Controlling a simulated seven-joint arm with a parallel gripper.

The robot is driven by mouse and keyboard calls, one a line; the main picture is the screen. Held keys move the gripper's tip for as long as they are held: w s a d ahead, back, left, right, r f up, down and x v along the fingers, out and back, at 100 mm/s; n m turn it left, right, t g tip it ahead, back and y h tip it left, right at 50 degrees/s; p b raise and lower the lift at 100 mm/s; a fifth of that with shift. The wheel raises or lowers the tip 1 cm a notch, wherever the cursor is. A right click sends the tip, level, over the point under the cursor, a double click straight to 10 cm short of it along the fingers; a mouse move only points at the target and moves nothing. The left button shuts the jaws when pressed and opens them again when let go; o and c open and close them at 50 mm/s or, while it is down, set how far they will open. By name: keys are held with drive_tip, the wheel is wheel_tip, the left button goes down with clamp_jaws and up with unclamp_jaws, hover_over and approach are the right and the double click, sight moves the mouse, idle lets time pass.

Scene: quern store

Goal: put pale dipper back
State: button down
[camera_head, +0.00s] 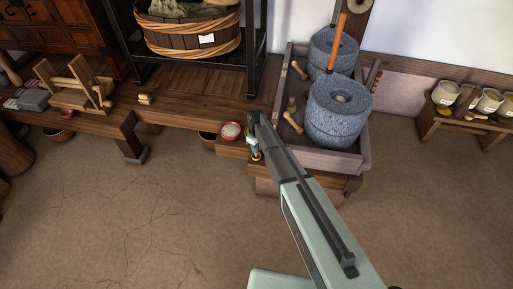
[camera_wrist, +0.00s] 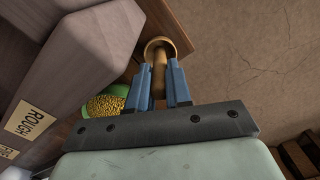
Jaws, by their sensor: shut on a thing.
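My gripper (camera_wrist: 159,75) is shut on a small tan wooden dipper (camera_wrist: 160,47). In the wrist view, the dipper's round cup end shows beyond the two blue fingers, and its handle runs back between them. In the head view my gripper (camera_head: 254,147) is low at the left front corner of the quern tray (camera_head: 366,145). A small brownish ring of the dipper (camera_head: 256,156) shows there at the fingertips; the arm hides most of it. A green-rimmed bowl of yellow grain (camera_wrist: 104,106) lies left of my fingers in the wrist view.
Two grey stone querns (camera_head: 338,112) stand in the tray with wooden pieces. A low stand (camera_head: 465,128) with several cups is at the right. A ROUGH label (camera_wrist: 32,121) marks a grey wall. Floor in front is clear.

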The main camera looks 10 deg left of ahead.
drive_tip(key=shift+f, duration=0.15)
drive_tip(key=c, duration=1.1)
unclamp_jaws()
drive_tip(key=shift+o, duration=0.2)
wheel_tip(320, 180, up, 12)
drive_tip(key=shift+r, duration=0.2)
